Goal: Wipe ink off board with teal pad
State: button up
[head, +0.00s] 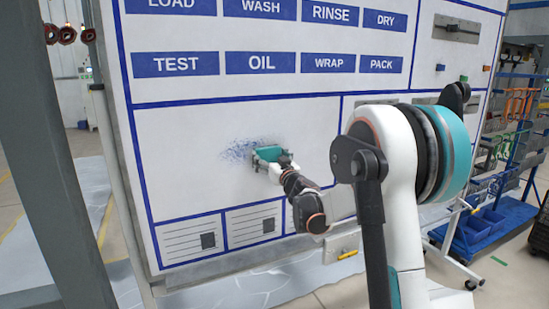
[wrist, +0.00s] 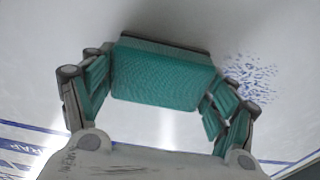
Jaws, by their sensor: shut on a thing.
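The white board (head: 180,125) stands upright in front of me, with blue lines and labels. A speckled patch of blue ink (head: 236,150) is on its blank middle panel; ink specks also show right of the pad in the wrist view (wrist: 250,82). My gripper (head: 268,160) is shut on the teal pad (wrist: 165,72), its fingers on either side of the pad. In the head view the pad (head: 267,153) is at the right part of the ink patch, at or very near the board. I cannot tell whether it touches. Any ink behind the pad is hidden.
A ledge (head: 225,265) runs below the board, with a yellow marker (head: 347,254) near its right end. A grey post (head: 50,150) stands at the left. A blue cart (head: 480,225) and racks with hanging parts stand at the right.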

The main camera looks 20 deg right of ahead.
aim_at(268, 149)
jog(key=shift+a, duration=5.55)
jog(key=shift+s+a, duration=0.1)
jog(key=shift+a, duration=3.1)
jog(key=shift+r+p, duration=0.85)
jog(key=shift+r, duration=0.7)
jog(key=shift+d+f, duration=0.1)
jog(key=shift+d, duration=10.35)
jog(key=shift+w, duration=0.2)
jog(key=shift+a, duration=0.1)
jog(key=shift+s+a, duration=0.1)
jog(key=shift+a, duration=1.75)
